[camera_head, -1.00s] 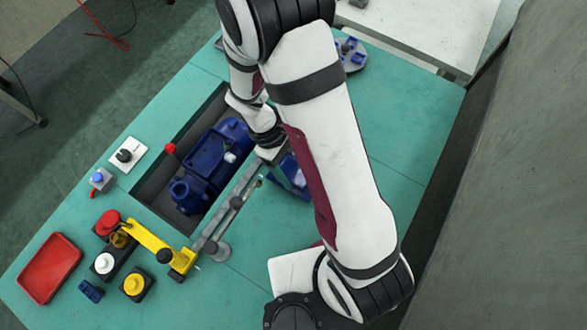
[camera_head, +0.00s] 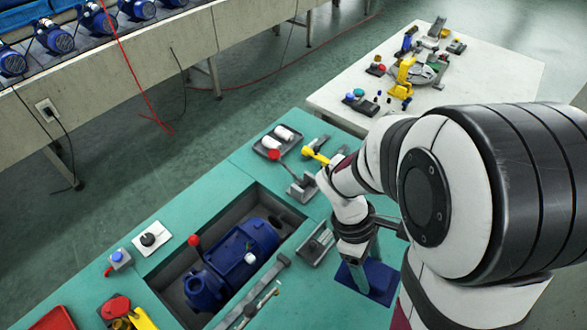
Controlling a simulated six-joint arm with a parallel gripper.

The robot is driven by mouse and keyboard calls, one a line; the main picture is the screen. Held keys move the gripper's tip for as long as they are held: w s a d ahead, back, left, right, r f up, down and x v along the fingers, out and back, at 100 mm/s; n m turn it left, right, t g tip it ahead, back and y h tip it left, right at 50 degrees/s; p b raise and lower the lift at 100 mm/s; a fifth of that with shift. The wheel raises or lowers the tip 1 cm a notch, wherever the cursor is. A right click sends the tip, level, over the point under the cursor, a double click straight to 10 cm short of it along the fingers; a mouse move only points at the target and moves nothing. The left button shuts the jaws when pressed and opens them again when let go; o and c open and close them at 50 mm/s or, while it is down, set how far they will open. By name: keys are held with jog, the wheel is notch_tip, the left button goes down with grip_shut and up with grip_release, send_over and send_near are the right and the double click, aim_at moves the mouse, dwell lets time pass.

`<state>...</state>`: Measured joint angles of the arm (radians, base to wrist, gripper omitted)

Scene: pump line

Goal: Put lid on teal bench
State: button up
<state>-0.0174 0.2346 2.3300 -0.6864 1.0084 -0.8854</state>
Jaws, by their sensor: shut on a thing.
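A blue, square-edged piece, which I take to be the lid (camera_head: 378,281), is at the end of my gripper (camera_head: 357,258). My gripper is shut on it, pointing down over the teal bench (camera_head: 325,300). The arm and the gripper cover part of the lid. I cannot tell whether it touches the bench top or hangs just above it. The blue pump (camera_head: 225,268) lies to the left, in a recess of the bench, with a small white part on its top.
A grey slotted block (camera_head: 317,245) stands just left of my gripper. A grey bar (camera_head: 255,288) runs along the recess. A dark tray with white rolls (camera_head: 277,141) is at the back. A white table (camera_head: 475,85) stands behind. Bare bench lies in front of the lid.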

jog(key=w+a+n+t+y, duration=0.1)
jog(key=w+a+n+t, duration=0.6)
jog(key=w+a+n, duration=1.35)
jog(key=w+a+f+n+y, duration=0.1)
jog(key=a+f, duration=0.1)
jog(key=a, duration=0.4)
jog(key=w+a+f+n, duration=0.2)
jog(key=a, duration=0.4)
jog(key=w+a+f+n+y, duration=0.1)
jog(key=w+a+f, duration=0.1)
jog(key=a, duration=0.4)
jog(key=shift+w+f+n+y, duration=0.15)
jog(key=shift+f+n+y, duration=0.1)
jog(key=shift+y, duration=0.05)
notch_tip(320, 180, down, 4)
jog(key=shift+a+r, duration=0.1)
jog(key=shift+r, duration=0.05)
jog(key=shift+f, duration=0.25)
jog(key=shift+f, duration=0.1)
jog(key=o, duration=1.5)
